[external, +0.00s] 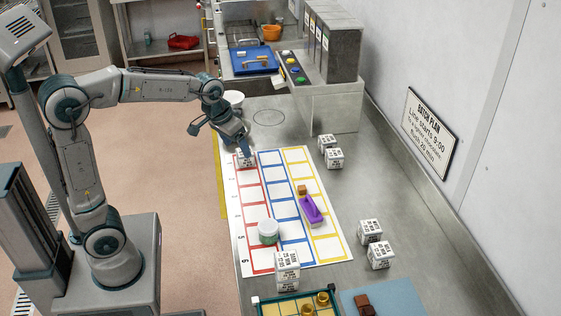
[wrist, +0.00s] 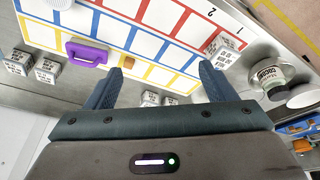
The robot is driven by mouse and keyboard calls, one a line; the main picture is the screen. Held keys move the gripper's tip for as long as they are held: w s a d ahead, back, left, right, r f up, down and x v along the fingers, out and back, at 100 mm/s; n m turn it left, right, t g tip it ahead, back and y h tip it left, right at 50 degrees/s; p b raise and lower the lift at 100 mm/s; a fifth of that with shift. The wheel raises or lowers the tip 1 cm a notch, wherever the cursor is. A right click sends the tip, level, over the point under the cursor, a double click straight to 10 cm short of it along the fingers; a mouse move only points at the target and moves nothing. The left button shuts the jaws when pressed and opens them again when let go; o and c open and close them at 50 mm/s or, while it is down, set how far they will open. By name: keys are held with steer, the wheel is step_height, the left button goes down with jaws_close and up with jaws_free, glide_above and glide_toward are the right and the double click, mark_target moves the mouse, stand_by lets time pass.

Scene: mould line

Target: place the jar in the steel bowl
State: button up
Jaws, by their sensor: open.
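My gripper (external: 240,143) is open and empty over the near end of the row marked 1 on the printed sheet; its two fingers (wrist: 160,85) stand wide apart in the wrist view. In the external view a white round thing (external: 233,97) is partly behind my arm. A pale green tub with a white lid (external: 268,231) stands on the sheet.
A white printed cube (external: 246,161) sits just below my gripper. Several printed cubes (external: 369,231) stand along the right. A dark ring (external: 269,117) shows on bare counter. A blue tray (external: 250,60) is at the back.

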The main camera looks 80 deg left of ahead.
steer(key=s+d+f+m, duration=0.2)
steer(key=s+d+m, duration=0.1)
steer(key=s+d, duration=0.5)
steer(key=s+d+f+m+h, duration=0.1)
steer(key=s+d+f+m, duration=0.2)
steer(key=s+d, duration=0.4)
steer(key=d, duration=0.3)
steer(key=shift+s+d, duration=0.3)
steer(key=shift+s, duration=0.1)
